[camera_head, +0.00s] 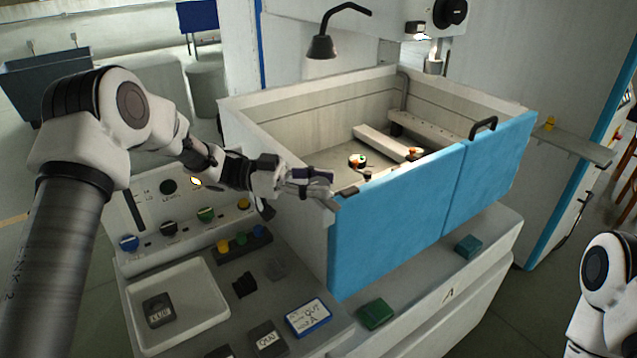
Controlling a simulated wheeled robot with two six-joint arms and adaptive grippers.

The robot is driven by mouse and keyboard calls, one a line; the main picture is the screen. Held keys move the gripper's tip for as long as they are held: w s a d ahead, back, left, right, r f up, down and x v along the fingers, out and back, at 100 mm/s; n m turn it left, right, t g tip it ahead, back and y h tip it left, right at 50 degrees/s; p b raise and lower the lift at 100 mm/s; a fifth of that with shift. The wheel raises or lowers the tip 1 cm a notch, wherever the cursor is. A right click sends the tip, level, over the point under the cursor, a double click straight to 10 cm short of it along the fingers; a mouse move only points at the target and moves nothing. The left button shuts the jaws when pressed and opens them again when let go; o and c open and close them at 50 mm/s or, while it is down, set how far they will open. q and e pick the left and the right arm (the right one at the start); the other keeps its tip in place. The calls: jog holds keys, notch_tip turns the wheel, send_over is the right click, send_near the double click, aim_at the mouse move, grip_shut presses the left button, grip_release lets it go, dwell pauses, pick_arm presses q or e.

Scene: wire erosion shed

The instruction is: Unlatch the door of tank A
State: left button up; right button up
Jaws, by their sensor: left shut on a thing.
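Tank A (290,98) is an open-topped pale tank with a blue front door (390,225) made of two panels side by side. The door stands upright against the tank front, with a black handle (484,126) on top of its right part. A small dark latch (347,191) sits at the top left corner of the door. My left gripper (322,184) reaches in from the left and is shut on the latch at this corner; its fingers hide part of it. My right gripper is out of view; only part of my right arm shows at the lower right.
A control panel (150,215) with coloured knobs stands under my left arm. A white tray (213,290), a blue-framed card (308,317) and dark blocks lie below it. A lamp (322,46) hangs above the tank.

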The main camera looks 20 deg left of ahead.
pick_arm(q)
jog(key=o, duration=1.2)
jog(key=shift+c, duration=0.2)
jog(key=shift+a, duration=0.1)
jog(key=s+a, duration=0.1)
jog(key=a, duration=1)
jog(key=shift+a, duration=0.35)
jog(key=shift+s, duration=0.15)
